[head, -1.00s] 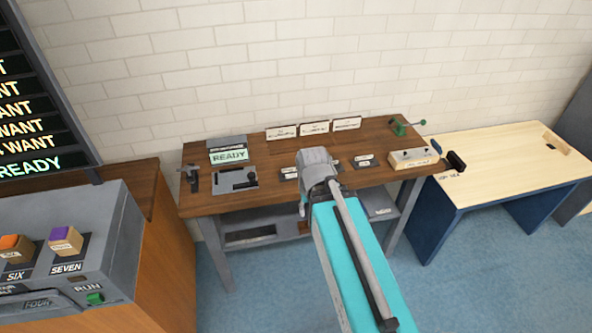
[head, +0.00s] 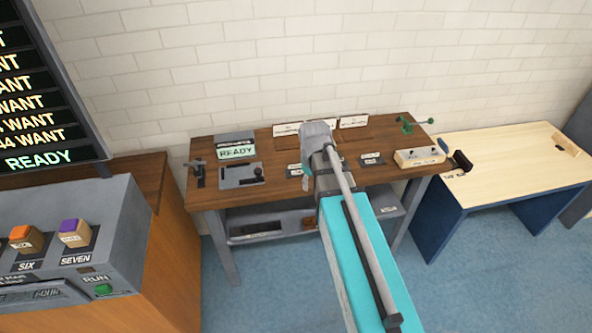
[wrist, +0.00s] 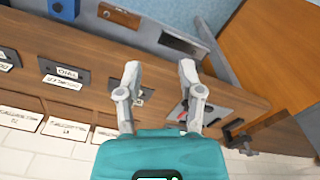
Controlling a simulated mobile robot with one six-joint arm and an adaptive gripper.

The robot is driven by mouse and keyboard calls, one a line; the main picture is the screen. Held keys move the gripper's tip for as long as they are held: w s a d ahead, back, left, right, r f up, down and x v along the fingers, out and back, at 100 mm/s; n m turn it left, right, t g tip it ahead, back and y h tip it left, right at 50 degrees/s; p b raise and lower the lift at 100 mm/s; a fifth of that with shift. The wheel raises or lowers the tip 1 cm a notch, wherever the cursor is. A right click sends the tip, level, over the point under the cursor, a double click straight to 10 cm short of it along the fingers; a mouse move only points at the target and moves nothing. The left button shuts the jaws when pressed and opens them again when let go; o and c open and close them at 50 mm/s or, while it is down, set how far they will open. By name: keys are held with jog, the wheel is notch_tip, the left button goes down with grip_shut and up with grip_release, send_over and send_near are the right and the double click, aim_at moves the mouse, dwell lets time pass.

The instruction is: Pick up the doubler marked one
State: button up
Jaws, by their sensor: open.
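I cannot make out which piece is the doubler marked one. Small dark plates with white labels lie on the wooden bench: one left of my arm (head: 293,170) and one right of it (head: 372,158). In the wrist view, a middle plate (wrist: 65,75) has a two-line label too blurred to read surely. Another plate (wrist: 145,94) shows partly behind my left finger, with a small pale greenish thing on it. My gripper (wrist: 159,70) is open and empty above the bench, its fingers near that plate. In the head view my arm hides part of the bench.
White sign cards stand along the bench's back (head: 354,121). A READY display (head: 237,153), a grey lever device (head: 242,175) and a small vise (head: 197,172) are at left. A green-handled tool (head: 408,124) and pale box (head: 420,157) are at right. A pale table (head: 510,160) adjoins.

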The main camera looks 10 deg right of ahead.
jog(key=w+r+n+p, duration=0.2)
jog(key=w+n, duration=1)
jog(key=w, duration=0.8)
jog(key=shift+w+n, duration=0.2)
jog(key=shift+n, duration=0.1)
jog(key=shift+f, duration=0.1)
jog(key=b, duration=0.9)
send_over(298, 164)
notch_tip(298, 164, down, 8)
jog(key=shift+f, duration=0.2)
jog(key=shift+w+f+b, duration=0.15)
jog(key=shift+f+b, duration=2.3)
jog(key=shift+f, duration=0.15)
